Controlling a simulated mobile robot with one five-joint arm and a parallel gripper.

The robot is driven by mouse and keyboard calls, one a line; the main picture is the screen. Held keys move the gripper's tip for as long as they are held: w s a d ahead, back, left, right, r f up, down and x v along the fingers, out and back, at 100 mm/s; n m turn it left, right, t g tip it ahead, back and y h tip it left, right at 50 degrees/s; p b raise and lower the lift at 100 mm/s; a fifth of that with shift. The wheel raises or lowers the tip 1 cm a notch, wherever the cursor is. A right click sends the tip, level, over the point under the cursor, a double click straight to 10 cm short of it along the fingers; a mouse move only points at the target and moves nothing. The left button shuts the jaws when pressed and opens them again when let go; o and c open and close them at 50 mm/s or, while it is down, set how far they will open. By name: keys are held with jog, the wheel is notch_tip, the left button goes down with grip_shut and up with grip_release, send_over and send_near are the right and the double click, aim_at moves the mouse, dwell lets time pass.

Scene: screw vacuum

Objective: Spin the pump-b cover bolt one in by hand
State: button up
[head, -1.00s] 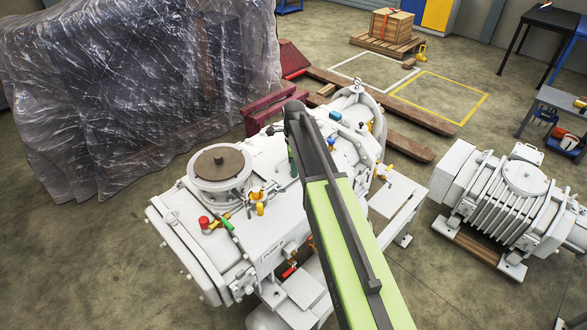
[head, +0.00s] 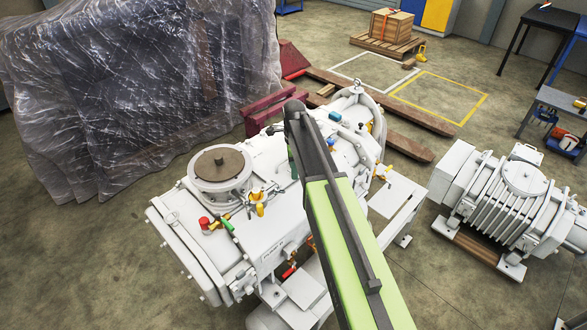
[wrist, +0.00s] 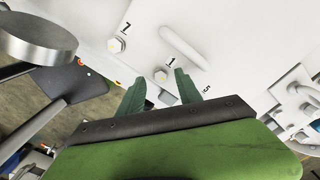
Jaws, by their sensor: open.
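In the wrist view my gripper (wrist: 160,76) is open, with its two green fingers apart. A small bolt head (wrist: 161,76) marked "1" shows on the white cover (wrist: 225,35) between and just past the fingertips. I cannot tell how far the bolt stands out or whether the fingers are level with it. In the head view the white pump machine (head: 285,228) stands in the middle, and my arm hides the gripper's work spot.
A raised bar handle (wrist: 183,46) lies on the cover near the bolt. A round metal disc (wrist: 38,38) is at the wrist view's upper left. In the head view, a second white unit (head: 515,200) stands right, and a plastic-wrapped bulk (head: 130,90) left.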

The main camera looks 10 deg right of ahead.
notch_tip(320, 180, up, 17)
jog(key=p, duration=1.6)
jog(key=shift+f, duration=0.15)
jog(key=s+f+n+b, duration=0.5)
jog(key=s+n, duration=0.4)
jog(key=s, duration=0.1)
jog(key=s+f+n+b, duration=0.6)
jog(key=s+n, duration=0.4)
jog(key=shift+a+f, duration=0.2)
jog(key=shift+f, duration=0.1)
